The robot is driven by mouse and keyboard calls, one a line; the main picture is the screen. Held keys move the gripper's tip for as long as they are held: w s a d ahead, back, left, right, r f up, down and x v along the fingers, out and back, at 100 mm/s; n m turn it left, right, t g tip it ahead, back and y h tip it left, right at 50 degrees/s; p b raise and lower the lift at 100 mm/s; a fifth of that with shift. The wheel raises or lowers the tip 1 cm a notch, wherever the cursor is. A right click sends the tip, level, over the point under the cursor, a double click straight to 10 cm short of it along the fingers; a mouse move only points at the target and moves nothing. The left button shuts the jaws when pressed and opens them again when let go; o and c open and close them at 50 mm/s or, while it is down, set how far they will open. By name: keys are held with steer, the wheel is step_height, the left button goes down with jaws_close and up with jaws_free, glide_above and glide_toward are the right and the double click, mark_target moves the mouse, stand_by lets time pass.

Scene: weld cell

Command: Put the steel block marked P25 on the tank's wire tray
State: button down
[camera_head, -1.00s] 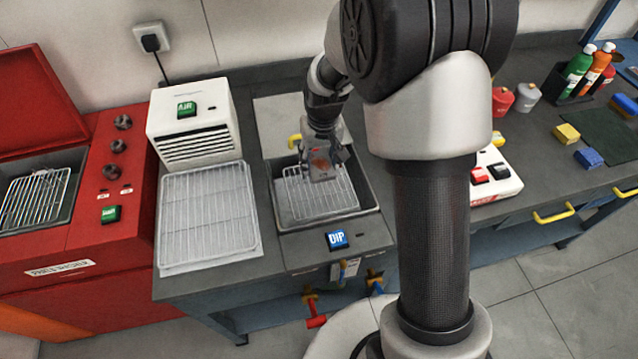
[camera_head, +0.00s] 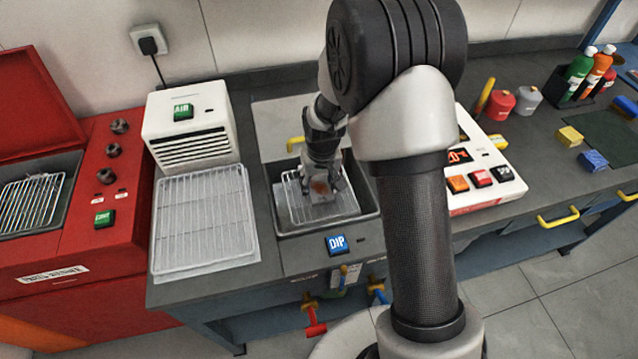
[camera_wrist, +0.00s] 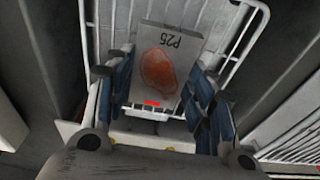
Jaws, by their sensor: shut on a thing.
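The steel block marked P25 (camera_wrist: 163,62) is grey with an orange-brown patch on its face; it also shows in the head view (camera_head: 319,189). My gripper (camera_wrist: 160,100) has its blue-padded fingers on either side of the block and is shut on it. It also shows in the head view (camera_head: 321,180), low over the tank. The tank's wire tray (camera_head: 348,202) lies in the dark tank (camera_head: 285,228) behind the blue DIP button (camera_head: 337,244). The tray shows behind the block in the wrist view (camera_wrist: 243,40). I cannot tell whether the block touches the tray.
A white AIR unit (camera_head: 190,125) and a wire rack (camera_head: 203,222) stand left of the tank. A red machine (camera_head: 85,215) with its own wire tray is farther left. A white panel with buttons (camera_head: 490,170) is to the right, beyond my arm.

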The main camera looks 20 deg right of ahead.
mark_target(321, 194)
steer(key=shift+w+f, duration=0.1)
steer(key=c, duration=0.7)
jaws_free()
steer(key=s+r+p, duration=0.1)
steer(key=s+r, duration=0.3)
steer(key=r, duration=0.5)
steer(key=s+r+t+p, duration=0.1)
steer(key=s+r, duration=0.4)
steer(key=r, duration=0.3)
steer(key=s+r+p, duration=0.2)
steer(key=s+r, duration=0.2)
steer(key=r, duration=0.5)
steer(key=shift+t, duration=0.9)
steer(key=s+r, duration=0.1)
steer(key=s, duration=0.4)
steer(key=s+r, duration=0.1)
steer(key=s, duration=0.4)
steer(key=s+r, duration=0.1)
steer(key=s, duration=0.4)
steer(key=shift+r, duration=0.35)
steer(key=shift+w+b, duration=0.1)
steer(key=shift+b, duration=0.2)
